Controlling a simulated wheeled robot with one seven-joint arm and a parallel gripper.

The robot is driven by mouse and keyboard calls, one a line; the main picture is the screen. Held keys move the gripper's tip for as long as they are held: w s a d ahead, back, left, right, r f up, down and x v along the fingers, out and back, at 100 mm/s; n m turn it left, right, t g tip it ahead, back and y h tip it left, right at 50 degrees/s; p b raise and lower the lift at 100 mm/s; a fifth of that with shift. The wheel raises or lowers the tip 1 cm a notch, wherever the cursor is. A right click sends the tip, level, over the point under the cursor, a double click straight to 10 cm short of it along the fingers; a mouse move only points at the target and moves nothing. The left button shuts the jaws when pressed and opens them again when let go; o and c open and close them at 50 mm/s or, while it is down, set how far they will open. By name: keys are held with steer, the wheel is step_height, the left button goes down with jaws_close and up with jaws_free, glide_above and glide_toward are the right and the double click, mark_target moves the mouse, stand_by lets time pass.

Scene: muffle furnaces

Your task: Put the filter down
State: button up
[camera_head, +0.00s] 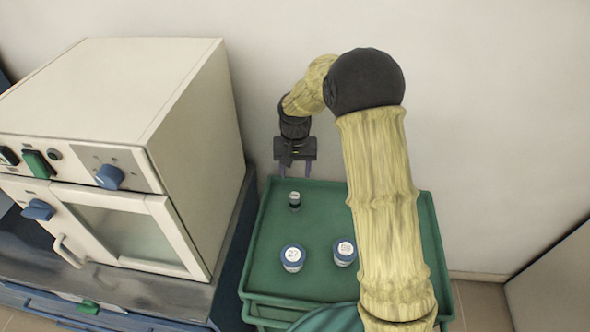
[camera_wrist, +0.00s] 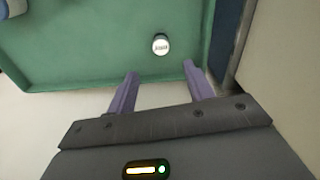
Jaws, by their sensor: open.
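The filter is most likely the small dark cylinder with a pale top (camera_head: 294,201), standing upright near the back of the green tray cart (camera_head: 328,285). In the wrist view the same small cylinder (camera_wrist: 160,44) shows its white labelled top, ahead of the fingertips. My gripper (camera_head: 295,172) is at the back edge of the tray, above and behind the cylinder. In the wrist view my gripper (camera_wrist: 160,70) has its two purple fingers apart with nothing between them. The cylinder stands apart from the fingers.
Two blue-and-white jars stand nearer the front of the tray, one marked 27 (camera_head: 292,257) and one on the right (camera_head: 344,252). A cream muffle furnace (camera_head: 130,225) with its door shut stands on the bench at left. A wall is close behind the cart.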

steer(key=s+d+r+t, duration=0.1)
steer(key=s+d+r, duration=0.1)
steer(key=s, duration=0.5)
steer(key=s+d+r, duration=0.2)
steer(key=s+d, duration=0.3)
steer(key=s, duration=0.2)
steer(key=s+d+r+t, duration=0.1)
steer(key=s+d+r, duration=0.2)
steer(key=s, duration=0.5)
steer(key=shift+d+n+t, duration=0.3)
steer(key=shift+d+n, duration=0.1)
steer(key=shift+d, duration=0.35)
